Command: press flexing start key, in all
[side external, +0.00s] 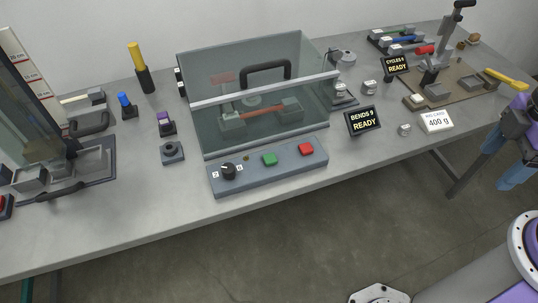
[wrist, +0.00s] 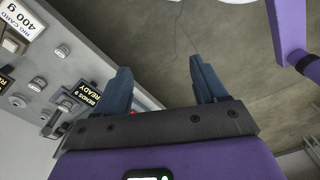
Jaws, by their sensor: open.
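A grey-blue control box (side external: 235,184) stands at the front of the table, before the clear-covered flexing chamber (side external: 205,125). It has a black dial (side external: 229,171) at left, a green key (side external: 269,159) in the middle and a red key (side external: 306,149) at right. A red cable sample (side external: 263,111) shows inside the closed chamber. A display (side external: 363,120) beside it reads "BENDS 9 READY". My gripper (side external: 496,163) is at the right edge, beyond the table's front edge and far from the keys. In the wrist view my gripper (wrist: 160,68) is open and empty.
A second display (side external: 396,66) reads "CYCLES 6 READY", by a brown board (side external: 465,84). Bare table lies in front of the control box. Open floor (side external: 330,240) lies below.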

